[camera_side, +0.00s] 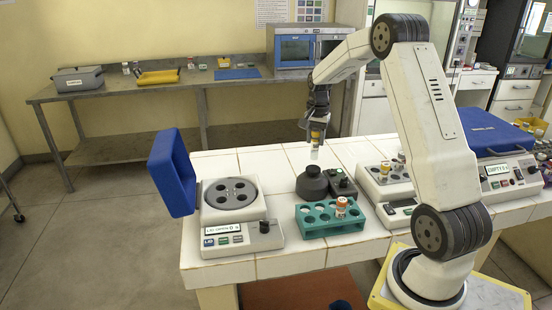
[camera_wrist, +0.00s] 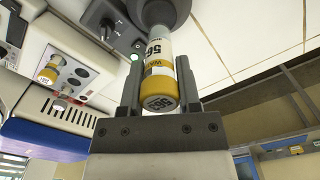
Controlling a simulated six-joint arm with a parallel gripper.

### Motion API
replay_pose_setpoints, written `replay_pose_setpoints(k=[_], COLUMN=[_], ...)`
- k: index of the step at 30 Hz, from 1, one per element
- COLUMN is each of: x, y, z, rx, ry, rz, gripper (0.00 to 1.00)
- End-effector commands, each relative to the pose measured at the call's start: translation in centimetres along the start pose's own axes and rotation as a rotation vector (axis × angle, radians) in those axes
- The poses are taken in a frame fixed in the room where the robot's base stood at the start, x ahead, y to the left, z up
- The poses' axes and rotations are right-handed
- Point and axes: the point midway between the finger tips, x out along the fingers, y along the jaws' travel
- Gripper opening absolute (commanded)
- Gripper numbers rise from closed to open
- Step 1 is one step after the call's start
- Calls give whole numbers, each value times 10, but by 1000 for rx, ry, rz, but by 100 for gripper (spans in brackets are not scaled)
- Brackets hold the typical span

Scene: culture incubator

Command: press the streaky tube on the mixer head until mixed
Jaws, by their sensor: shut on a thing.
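My gripper (camera_side: 317,122) is shut on a tube (camera_side: 315,140) with a yellow cap and a white label. In the wrist view, the tube (camera_wrist: 158,65) sits between both fingers (camera_wrist: 160,80), cap toward the camera. The tube hangs about upright, its pale lower end just above the mixer's dark round head (camera_side: 312,182), with a small gap in the side view. In the wrist view, the head (camera_wrist: 180,8) lies behind the tube's far end, so contact is hard to judge there. A green light (camera_wrist: 134,57) shows on the mixer body. Streaks inside the tube are too small to tell.
A teal rack (camera_side: 318,232) with one capped tube (camera_side: 341,207) stands in front of the mixer. A centrifuge (camera_side: 216,243) with its blue lid (camera_side: 170,172) open is at left. A block device (camera_side: 372,184) holding capped tubes is at right. White tiles behind the mixer are clear.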

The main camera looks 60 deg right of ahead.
Motion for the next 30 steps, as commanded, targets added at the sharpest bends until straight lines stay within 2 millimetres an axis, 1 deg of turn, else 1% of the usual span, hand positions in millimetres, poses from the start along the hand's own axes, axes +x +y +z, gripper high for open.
replay_pose_setpoints(k=[6,12,18,30], x=[16,28,31,31], y=[0,0,0,0], z=[0,0,0,0], rx=[0,0,0,0], ry=[-1,0,1,1], rz=[0,-1,-2,-2], gripper=[0,0,0,0])
